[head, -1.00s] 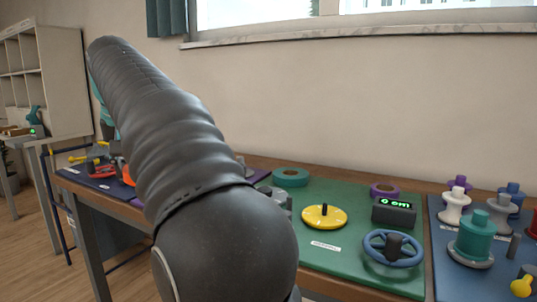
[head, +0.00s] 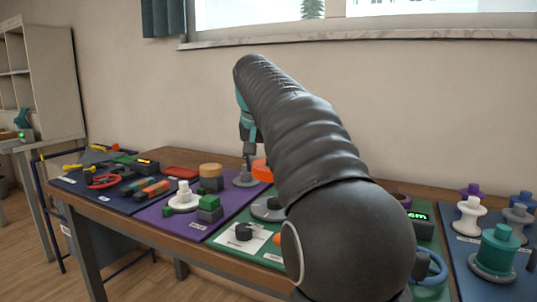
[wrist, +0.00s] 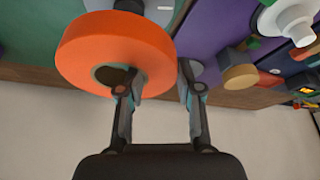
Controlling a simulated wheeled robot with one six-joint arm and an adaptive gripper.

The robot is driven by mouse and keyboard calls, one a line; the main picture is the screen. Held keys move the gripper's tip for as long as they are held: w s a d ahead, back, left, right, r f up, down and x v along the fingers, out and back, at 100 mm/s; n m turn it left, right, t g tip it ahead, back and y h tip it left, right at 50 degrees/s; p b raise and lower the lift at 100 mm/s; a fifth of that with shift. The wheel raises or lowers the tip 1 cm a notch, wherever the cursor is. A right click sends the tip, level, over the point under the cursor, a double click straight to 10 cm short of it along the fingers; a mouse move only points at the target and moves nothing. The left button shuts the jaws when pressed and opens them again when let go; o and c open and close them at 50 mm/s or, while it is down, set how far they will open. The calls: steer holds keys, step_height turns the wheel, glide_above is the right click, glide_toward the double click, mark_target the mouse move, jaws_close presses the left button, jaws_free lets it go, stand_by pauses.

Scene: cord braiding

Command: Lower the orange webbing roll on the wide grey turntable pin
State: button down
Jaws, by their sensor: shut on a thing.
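The orange webbing roll (wrist: 85,45) is in my gripper (wrist: 158,80). In the wrist view one finger stands at the roll's core hole and the other beside its outer side. In the head view only part of the roll (head: 262,170) shows, left of my arm, and the gripper is mostly hidden. A wide grey turntable (head: 266,209) lies on the green mat, partly behind my arm. A grey disc with a dark pin (wrist: 158,10) shows beyond the roll in the wrist view; the roll covers part of it.
A grey stand (head: 244,180) is beside the roll on the purple mat (head: 165,224). White and green pieces (head: 184,198) and a tan cylinder (head: 211,172) stand further left. A teal spool (head: 498,252) and other spools stand at right. My arm hides much of the green mat.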

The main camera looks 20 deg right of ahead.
mark_target(260, 204)
steer(key=shift+f, duration=0.65)
steer(key=shift+f+b, duration=1.15)
steer(key=shift+f, duration=0.65)
steer(key=shift+f, duration=0.15)
steer(key=shift+f+b, duration=0.55)
steer(key=shift+f, duration=0.45)
steer(key=shift+f, duration=0.35)
steer(key=c, duration=0.7)
jaws_free()
steer(key=shift+r, duration=0.1)
